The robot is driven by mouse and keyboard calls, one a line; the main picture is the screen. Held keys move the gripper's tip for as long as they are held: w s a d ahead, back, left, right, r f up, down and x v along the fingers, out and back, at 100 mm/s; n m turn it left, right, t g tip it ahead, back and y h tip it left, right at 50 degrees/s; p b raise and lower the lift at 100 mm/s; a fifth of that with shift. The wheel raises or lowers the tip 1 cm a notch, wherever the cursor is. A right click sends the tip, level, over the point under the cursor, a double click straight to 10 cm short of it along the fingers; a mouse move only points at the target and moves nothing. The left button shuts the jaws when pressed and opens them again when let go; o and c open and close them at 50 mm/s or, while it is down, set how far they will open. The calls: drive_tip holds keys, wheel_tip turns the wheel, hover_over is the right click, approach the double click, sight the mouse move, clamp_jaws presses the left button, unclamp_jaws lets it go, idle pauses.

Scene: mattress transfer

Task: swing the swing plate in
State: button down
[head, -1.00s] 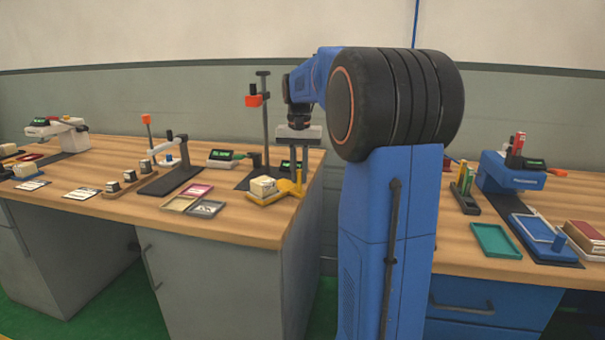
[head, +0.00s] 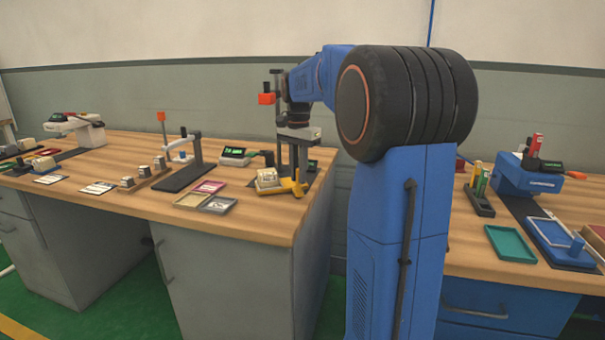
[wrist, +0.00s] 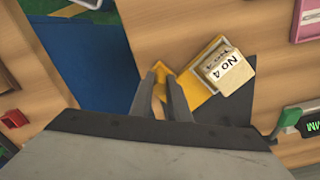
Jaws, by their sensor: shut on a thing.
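The yellow swing plate (head: 285,189) is at the foot of the dark upright stand (head: 279,120), near the right end of the left bench. A cream block (head: 267,178) sits on its left part. The fingertips (wrist: 162,75) hide most of the handle.
A small display (head: 235,156) stands left of the stand; a green-screened one (wrist: 309,123) shows in the wrist view. Pink and grey trays (head: 217,205) lie to the left. The bench edge and a gap are close on the right. The right bench holds a teal tray (head: 510,244).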

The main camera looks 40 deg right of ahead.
drive_tip(key=shift+w+a+m, duration=0.45)
drive_tip(key=shift+w+m, duration=0.1)
drive_tip(key=shift+m, duration=0.45)
drive_tip(key=shift+w+a+m, duration=0.45)
drive_tip(key=shift+w+m, duration=0.1)
drive_tip(key=shift+m, duration=0.45)
drive_tip(key=shift+w+a+m, duration=0.35)
drive_tip(key=shift+w+m, duration=0.45)
drive_tip(key=shift+m, duration=0.4)
drive_tip(key=shift+w, duration=0.1)
drive_tip(key=c, duration=1.7)
unclamp_jaws()
wheel_tip(320, 180, up, 18)
drive_tip(key=shift+f, duration=0.25)
